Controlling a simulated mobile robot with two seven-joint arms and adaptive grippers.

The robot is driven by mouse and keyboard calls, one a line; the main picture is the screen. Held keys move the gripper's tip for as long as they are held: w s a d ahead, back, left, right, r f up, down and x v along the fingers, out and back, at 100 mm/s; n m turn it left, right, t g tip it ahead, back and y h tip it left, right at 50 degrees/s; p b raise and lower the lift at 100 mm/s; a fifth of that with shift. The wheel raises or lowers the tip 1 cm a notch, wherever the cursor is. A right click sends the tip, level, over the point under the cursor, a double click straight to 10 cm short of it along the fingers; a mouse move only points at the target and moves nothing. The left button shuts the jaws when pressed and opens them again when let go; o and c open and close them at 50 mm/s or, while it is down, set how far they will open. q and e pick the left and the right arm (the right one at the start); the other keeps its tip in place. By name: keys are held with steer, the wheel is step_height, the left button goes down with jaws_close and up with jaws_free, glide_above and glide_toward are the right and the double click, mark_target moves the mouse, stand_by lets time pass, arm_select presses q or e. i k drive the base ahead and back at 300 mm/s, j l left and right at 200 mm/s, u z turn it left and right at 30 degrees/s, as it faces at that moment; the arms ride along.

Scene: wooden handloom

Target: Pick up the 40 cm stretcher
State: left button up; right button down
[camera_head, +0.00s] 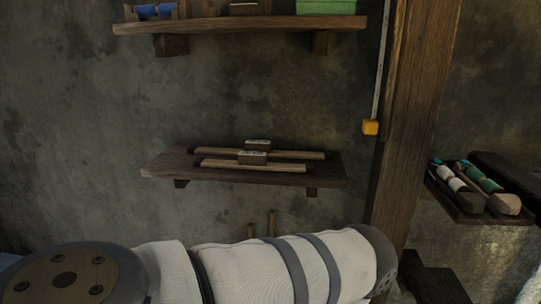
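Two wooden bars lie side by side on the lower wall shelf (160,170) in the head view. The rear bar (305,155) looks longer and reaches farther right. The front bar (280,168) looks shorter. Each has a small brown block with a pale label at its middle: the rear block (257,145) and the front block (252,158). The label writing is too small to read, so I cannot tell for certain which bar is the 40 cm stretcher. Neither of my grippers shows in this view.
An upper shelf (220,26) holds blue items (155,10) and a green box (327,7). A thick wooden post (410,110) stands right of the lower shelf, with a yellow piece (370,127) hanging beside it. A dark tray (470,214) with several tools is at right.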

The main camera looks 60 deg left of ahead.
mark_target(263, 147)
steer(key=k+u, duration=0.1)
steer(key=u, duration=0.3)
steer(key=k+u, duration=0.1)
steer(key=u, duration=0.3)
steer(key=k+u, duration=0.1)
steer(key=u, duration=0.3)
steer(key=k+u, duration=0.1)
steer(key=u, duration=0.25)
